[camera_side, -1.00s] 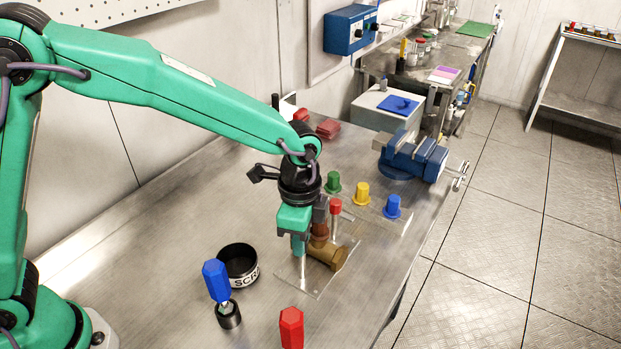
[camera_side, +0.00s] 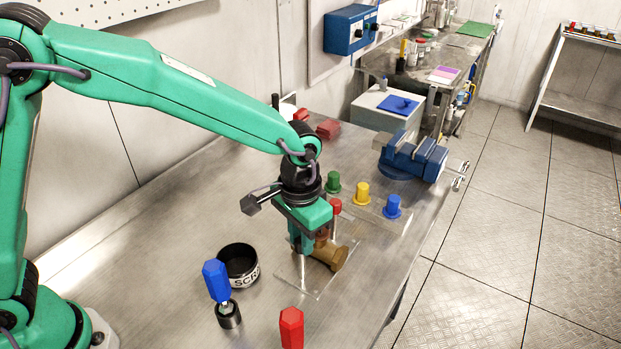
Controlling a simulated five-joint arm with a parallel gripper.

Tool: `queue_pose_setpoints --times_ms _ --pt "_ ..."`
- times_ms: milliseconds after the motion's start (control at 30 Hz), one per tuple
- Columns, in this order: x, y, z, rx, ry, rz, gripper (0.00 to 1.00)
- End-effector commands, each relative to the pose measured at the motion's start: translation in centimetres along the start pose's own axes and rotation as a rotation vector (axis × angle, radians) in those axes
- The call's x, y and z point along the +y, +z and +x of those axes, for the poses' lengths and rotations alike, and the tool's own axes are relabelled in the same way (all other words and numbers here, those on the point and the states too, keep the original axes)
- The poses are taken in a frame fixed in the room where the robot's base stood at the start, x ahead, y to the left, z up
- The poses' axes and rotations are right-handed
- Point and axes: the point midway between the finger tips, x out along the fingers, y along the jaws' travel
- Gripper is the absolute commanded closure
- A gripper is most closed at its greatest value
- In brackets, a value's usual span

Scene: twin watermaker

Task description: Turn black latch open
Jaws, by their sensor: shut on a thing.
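My gripper (camera_side: 311,246) points down over the brass fitting (camera_side: 334,258) on the clear plate (camera_side: 318,284). Its jaws are shut at the top of the fitting, around a part that they mostly hide. I cannot make out the black latch separately; it seems to be the part between my fingers. A reddish-brown piece (camera_side: 322,236) shows at the jaws, above the fitting.
A red-capped post (camera_side: 336,206) stands just behind my gripper. Green (camera_side: 333,183), yellow (camera_side: 362,194) and blue (camera_side: 393,207) caps stand behind it. A blue vise (camera_side: 415,155) stands behind.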

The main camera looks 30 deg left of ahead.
Motion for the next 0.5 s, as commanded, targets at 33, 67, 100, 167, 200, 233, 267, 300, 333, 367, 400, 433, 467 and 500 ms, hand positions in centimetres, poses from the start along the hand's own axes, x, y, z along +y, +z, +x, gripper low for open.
queue_pose_setpoints --times_ms 33,67,100,167,200,233,267,300,333,367,400,433,467,500 --pt "0.01 0.00 -0.10 0.000 0.000 -0.041 1.00" --pt "0.01 0.00 -0.10 0.001 0.000 -0.066 1.00" --pt "0.01 0.00 -0.10 0.001 0.000 -0.098 1.00" --pt "0.00 0.00 -0.11 0.001 0.000 -0.141 1.00" --pt "0.00 0.00 -0.11 0.001 0.000 -0.168 1.00" --pt "0.00 0.00 -0.11 0.001 0.000 -0.187 1.00" --pt "0.00 0.00 -0.11 0.001 0.000 -0.203 1.00" --pt "0.00 0.00 -0.11 0.001 0.000 -0.224 1.00" --pt "0.00 0.00 -0.11 0.001 0.000 -0.238 1.00" --pt "0.00 0.00 -0.11 0.001 0.000 -0.251 1.00" --pt "0.00 0.00 -0.11 0.001 0.000 -0.265 1.00" --pt "0.00 0.00 -0.11 0.001 0.000 -0.275 1.00" --pt "0.00 0.00 -0.12 0.001 0.000 -0.283 1.00" --pt "0.00 0.00 -0.12 0.001 0.000 -0.292 1.00"
